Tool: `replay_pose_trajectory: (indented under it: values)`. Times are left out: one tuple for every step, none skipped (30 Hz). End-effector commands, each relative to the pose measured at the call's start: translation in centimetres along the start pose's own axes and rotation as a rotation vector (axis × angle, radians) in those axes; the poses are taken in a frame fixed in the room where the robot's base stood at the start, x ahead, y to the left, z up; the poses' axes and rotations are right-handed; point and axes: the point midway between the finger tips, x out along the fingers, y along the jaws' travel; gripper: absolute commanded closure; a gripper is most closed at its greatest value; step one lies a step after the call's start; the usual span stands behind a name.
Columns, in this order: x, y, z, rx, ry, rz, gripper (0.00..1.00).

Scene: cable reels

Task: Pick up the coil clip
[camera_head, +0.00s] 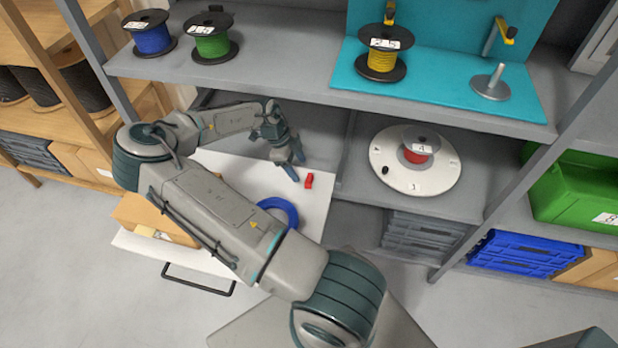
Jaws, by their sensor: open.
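The small red piece, which looks like the coil clip (309,181), lies on the white surface of the pulled-out drawer (313,216), near its right edge. My gripper (293,168) is above the drawer, just left of the clip, with its blue-tipped fingers pointing down toward it. The gripper is open and holds nothing that I can see. The fingertips appear close to the clip but apart from it; the exact height gap cannot be told. A blue cable coil (280,209) lies on the drawer nearer to me, partly hidden by my arm.
The shelf edge (285,88) runs above the drawer, behind my gripper. A cardboard box (150,215) sits on the drawer's left. A white turntable with a red reel (416,157) stands on the right. Blue, green and yellow reels (381,60) stand on the upper shelf.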

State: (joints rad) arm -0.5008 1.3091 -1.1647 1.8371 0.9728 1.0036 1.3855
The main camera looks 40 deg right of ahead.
Motion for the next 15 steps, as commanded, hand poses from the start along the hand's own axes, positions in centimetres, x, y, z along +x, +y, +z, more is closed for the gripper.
replay_pose_trajectory:
  values:
    - [0.2, 0.0, -0.5, 0.001, 0.001, 0.001, 0.38]
    - [0.2, 0.0, -0.6, 0.000, 0.000, 0.000, 0.38]
    - [0.3, 0.0, -0.7, -0.001, 0.000, 0.000, 0.38]
    - [0.4, 0.0, -0.8, -0.001, 0.000, 0.000, 0.38]
    - [0.4, 0.0, -1.0, -0.001, 0.000, 0.000, 0.38]
    - [0.6, 0.0, -1.3, -0.001, 0.001, 0.000, 0.38]
    - [0.7, 0.1, -1.7, 0.000, 0.001, 0.001, 0.38]
    - [0.8, 0.1, -2.1, 0.001, 0.002, 0.001, 0.38]
    - [1.7, 0.1, -1.9, -0.002, 0.003, 0.002, 0.38]
    - [2.3, 0.1, -1.9, -0.003, 0.004, 0.002, 0.38]
    - [2.9, 0.1, -1.9, -0.002, 0.004, 0.001, 0.38]
    - [3.5, 0.1, -1.9, -0.003, 0.004, 0.001, 0.38]
    - [4.0, 0.1, -1.9, -0.002, 0.003, 0.000, 0.38]
    - [4.3, 0.0, -1.9, -0.002, 0.003, 0.000, 0.38]
    - [4.8, 0.0, -1.9, -0.002, 0.002, 0.000, 0.38]
